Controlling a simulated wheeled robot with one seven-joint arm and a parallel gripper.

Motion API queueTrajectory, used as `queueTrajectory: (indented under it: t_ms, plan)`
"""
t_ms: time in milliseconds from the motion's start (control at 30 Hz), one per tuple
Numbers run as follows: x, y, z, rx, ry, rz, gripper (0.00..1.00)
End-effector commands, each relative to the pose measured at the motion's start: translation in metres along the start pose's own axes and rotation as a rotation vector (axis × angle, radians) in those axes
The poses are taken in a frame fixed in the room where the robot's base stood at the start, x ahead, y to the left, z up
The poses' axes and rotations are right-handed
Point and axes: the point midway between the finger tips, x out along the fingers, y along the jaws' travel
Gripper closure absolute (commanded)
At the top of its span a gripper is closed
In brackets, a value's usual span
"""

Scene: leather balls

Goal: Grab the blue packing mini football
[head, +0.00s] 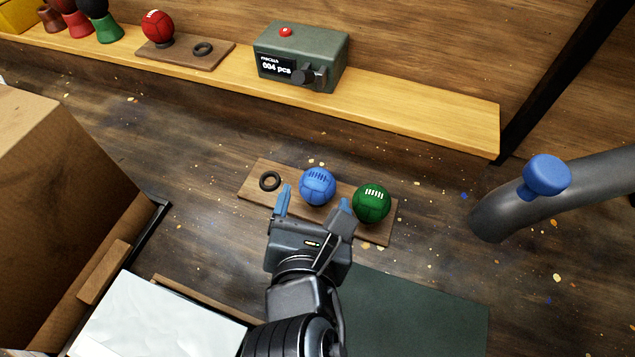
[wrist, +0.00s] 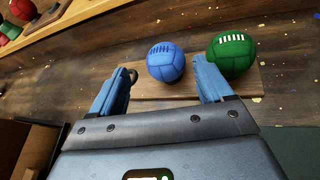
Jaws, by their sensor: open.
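The blue mini football (head: 318,186) sits on a small wooden board (head: 252,188), between a black ring and a green ball. In the wrist view the blue ball (wrist: 166,62) lies just beyond the fingertips, roughly midway between them. My gripper (head: 314,197) is open, with one blue finger to the left of the ball and one to its lower right. In the wrist view my gripper (wrist: 165,72) is empty, and the right finger's tip is close to the gap between the blue and green balls.
The green ball (head: 371,204) stands right of the blue one, and the black ring (head: 270,181) lies left. A shelf behind holds a counter box (head: 301,56) and a red ball (head: 158,27). A cardboard box (head: 60,190) stands left; a grey pipe (head: 560,190) is right.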

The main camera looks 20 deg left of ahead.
Motion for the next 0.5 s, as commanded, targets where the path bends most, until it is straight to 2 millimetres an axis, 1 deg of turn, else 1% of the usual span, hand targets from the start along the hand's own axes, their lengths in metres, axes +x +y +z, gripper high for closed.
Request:
queueTrajectory:
  t_ms: [33, 133, 200, 433, 500]
  plan:
    - [0.004, -0.003, -0.011, -0.001, 0.004, -0.004, 0.21]
    - [0.010, -0.006, -0.024, 0.001, 0.002, -0.002, 0.21]
    - [0.018, -0.005, -0.021, 0.000, -0.002, -0.002, 0.21]
    - [0.032, -0.005, -0.021, 0.002, -0.002, -0.001, 0.21]
    - [0.042, -0.005, -0.020, 0.001, -0.003, 0.000, 0.21]
